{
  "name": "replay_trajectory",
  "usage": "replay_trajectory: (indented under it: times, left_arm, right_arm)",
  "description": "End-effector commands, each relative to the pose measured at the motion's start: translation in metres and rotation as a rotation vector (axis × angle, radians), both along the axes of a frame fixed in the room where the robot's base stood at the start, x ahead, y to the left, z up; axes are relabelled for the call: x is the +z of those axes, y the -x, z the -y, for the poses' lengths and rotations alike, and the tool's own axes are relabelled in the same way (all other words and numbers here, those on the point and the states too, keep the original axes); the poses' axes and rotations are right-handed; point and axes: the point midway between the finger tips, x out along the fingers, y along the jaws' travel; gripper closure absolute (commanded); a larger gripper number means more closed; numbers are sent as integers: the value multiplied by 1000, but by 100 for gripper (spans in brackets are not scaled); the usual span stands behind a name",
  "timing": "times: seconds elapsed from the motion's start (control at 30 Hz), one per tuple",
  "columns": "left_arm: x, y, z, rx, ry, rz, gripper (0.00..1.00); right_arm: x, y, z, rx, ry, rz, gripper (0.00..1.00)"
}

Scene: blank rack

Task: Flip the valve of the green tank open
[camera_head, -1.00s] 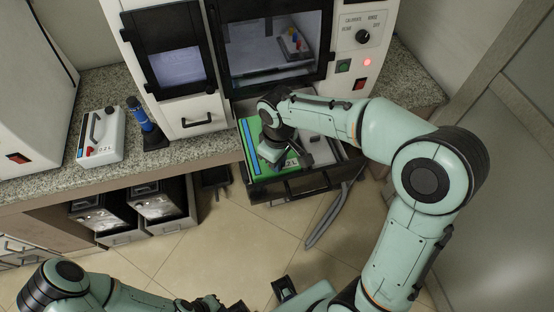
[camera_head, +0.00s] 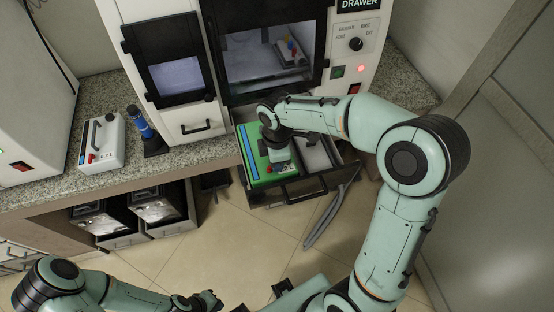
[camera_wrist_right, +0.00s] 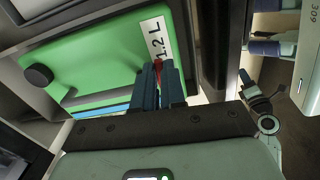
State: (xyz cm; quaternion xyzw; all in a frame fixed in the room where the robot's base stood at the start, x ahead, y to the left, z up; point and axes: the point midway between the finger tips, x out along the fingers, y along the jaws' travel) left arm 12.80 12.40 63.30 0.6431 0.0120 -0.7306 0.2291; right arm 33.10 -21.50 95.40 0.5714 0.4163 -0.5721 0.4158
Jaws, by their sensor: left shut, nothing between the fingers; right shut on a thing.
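The green tank (camera_head: 252,163) with a blue strip lies in the pulled-out drawer (camera_head: 292,190) of the white machine. In the right wrist view its green face (camera_wrist_right: 95,62) carries a "1.2 L" label and a black round cap (camera_wrist_right: 38,75). My right gripper (camera_wrist_right: 158,82) is shut on the tank's small red valve (camera_wrist_right: 158,66), beside the label. The fingers hide most of the valve, so its exact position cannot be told. My left gripper (camera_head: 207,300) is shut and empty, low in the head view, far from the tank.
A white tank (camera_head: 100,145) and a blue-and-black tool (camera_head: 146,130) stand on the speckled counter (camera_head: 40,185). The machine front (camera_head: 185,115) rises close behind the drawer. Open floor (camera_head: 240,240) lies in front.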

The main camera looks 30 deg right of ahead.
Motion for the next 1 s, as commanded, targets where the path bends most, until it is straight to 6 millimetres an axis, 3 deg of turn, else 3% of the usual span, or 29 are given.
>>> replay_trajectory:
  times: [0.73,0.83,1.0]
  left_arm:
    - [4,-3,0,0,0,3,100]
    - [4,-3,0,0,0,3,100]
    - [4,-3,0,0,0,3,100]
  right_arm:
    - [1,-3,0,94,-1,4,100]
    - [1,-3,0,94,-1,4,64]
    - [1,-3,0,93,0,3,64]
